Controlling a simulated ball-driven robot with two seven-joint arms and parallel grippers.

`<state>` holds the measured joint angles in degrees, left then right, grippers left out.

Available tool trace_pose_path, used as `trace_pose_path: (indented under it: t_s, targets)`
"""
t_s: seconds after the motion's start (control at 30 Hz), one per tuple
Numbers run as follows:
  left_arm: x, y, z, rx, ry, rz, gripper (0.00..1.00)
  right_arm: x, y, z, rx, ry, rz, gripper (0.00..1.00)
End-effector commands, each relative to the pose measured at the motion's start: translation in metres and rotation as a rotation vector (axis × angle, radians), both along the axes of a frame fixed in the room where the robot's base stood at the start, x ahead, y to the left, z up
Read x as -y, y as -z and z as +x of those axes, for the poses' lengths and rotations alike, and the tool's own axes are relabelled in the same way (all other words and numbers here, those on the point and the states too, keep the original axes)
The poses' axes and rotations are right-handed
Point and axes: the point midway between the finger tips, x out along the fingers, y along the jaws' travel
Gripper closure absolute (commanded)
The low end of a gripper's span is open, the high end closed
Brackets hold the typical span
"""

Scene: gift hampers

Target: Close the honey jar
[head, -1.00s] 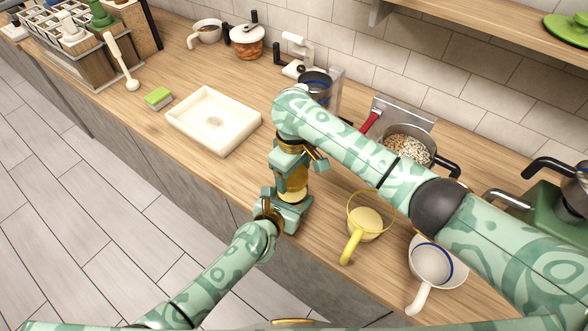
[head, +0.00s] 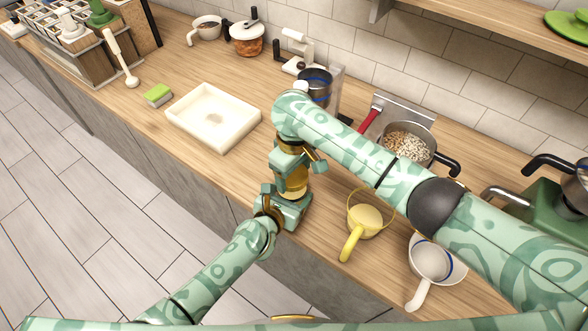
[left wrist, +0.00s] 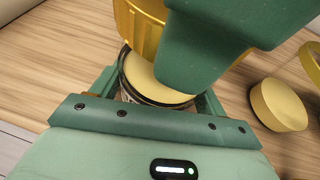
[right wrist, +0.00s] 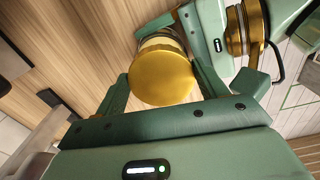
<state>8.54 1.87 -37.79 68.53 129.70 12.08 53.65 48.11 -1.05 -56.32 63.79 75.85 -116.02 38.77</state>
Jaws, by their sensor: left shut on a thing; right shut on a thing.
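The honey jar (left wrist: 157,84) sits between the fingers of my left gripper (left wrist: 155,95), which is shut on its pale body. The ribbed gold lid (left wrist: 138,30) is above it in the left wrist view. In the right wrist view, the round gold lid (right wrist: 160,78) is between the fingers of my right gripper (right wrist: 158,85), which is shut on it. The lid is over the jar there; I cannot tell whether it is fully seated. In the head view, the right gripper (head: 291,180) is directly above the left gripper (head: 284,207), near the counter's front edge.
A yellow cup (head: 364,222) and a white cup (head: 431,262) stand to the right. A pot (head: 407,145) of grains is behind my right arm. A white tray (head: 213,117), a sponge (head: 157,95) and a lidded pot (head: 248,40) are to the left.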

Motion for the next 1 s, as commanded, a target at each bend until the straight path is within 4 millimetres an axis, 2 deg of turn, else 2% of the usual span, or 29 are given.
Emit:
trace_pose_path:
  t_s: [0.07, 0.17, 0.5, 0.6, 0.73, 1.0]
  targets:
    - [0.0, 0.0, 0.0, -0.001, -0.001, 0.001, 0.89, -0.001, 0.0, -0.001, 0.0, 0.097, 0.002, 0.5]
    - [-0.001, 0.0, 0.0, -0.001, -0.001, 0.001, 0.89, -0.003, 0.0, -0.002, -0.001, 0.354, 0.002, 0.5]
    - [-0.001, 0.0, 0.0, -0.001, -0.001, 0.001, 0.89, -0.013, 0.0, -0.002, -0.008, 1.523, 0.002, 0.5]
    - [0.0, 0.0, 0.0, -0.001, -0.001, 0.001, 0.89, -0.014, 0.0, 0.0, -0.005, 1.777, 0.002, 0.5]
    - [0.0, 0.0, 0.0, -0.001, -0.001, 0.001, 0.89, -0.013, 0.0, 0.002, -0.002, 1.941, 0.0, 0.5]
    - [0.0, 0.0, 0.0, -0.001, -0.001, 0.001, 0.89, -0.012, 0.0, 0.003, 0.003, 1.961, 0.0, 0.5]
